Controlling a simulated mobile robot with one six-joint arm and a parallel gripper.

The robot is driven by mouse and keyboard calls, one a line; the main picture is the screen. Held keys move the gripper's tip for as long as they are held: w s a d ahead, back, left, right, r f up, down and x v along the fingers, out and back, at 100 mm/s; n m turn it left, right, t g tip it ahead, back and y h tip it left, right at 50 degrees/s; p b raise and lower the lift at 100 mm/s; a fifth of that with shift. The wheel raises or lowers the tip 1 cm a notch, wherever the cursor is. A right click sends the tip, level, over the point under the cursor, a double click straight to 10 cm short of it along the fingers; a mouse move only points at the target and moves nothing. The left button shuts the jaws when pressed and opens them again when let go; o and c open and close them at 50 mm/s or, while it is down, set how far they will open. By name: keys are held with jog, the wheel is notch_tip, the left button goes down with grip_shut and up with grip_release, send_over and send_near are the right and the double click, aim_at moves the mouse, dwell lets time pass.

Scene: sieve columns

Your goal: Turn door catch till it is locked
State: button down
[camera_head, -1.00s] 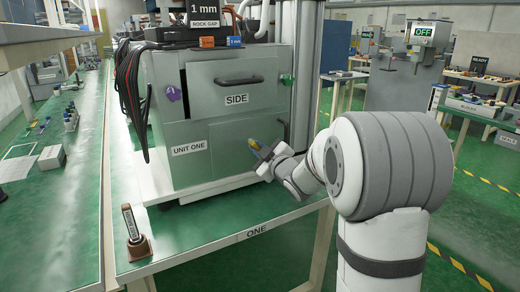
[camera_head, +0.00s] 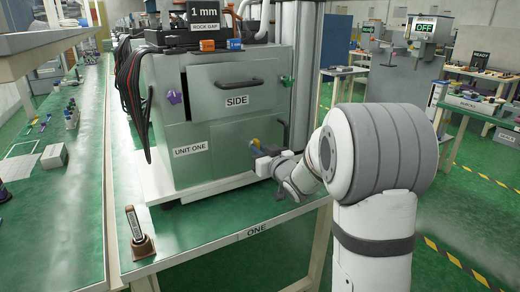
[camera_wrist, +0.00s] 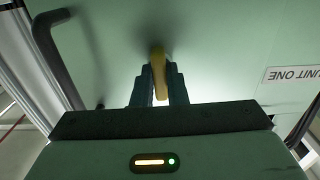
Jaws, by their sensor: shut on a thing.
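The door catch is a small yellow tab (camera_wrist: 158,72) on the lower green-grey door (camera_head: 215,150) labelled UNIT ONE. In the wrist view, the dark fingers of my gripper (camera_wrist: 159,88) stand on both sides of the catch and are shut on it. The catch runs nearly upright in that picture. In the head view, my gripper (camera_head: 257,153) is at the lower right of the door, and a bit of yellow shows at its fingers. The catch's base against the door is partly hidden by the fingers.
A dark bar handle (camera_wrist: 55,58) is beside the catch on the door. Above is a drawer marked SIDE (camera_head: 237,100), with a purple knob (camera_head: 174,97) at left and a green knob (camera_head: 287,80) at right. A small brown stand (camera_head: 140,245) is at the bench's front left.

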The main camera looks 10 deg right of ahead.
dwell(0.3)
jog(key=c, duration=1.4)
grip_release()
jog(key=shift+c, duration=0.2)
jog(key=v, duration=0.8)
jog(key=shift+p, duration=0.3)
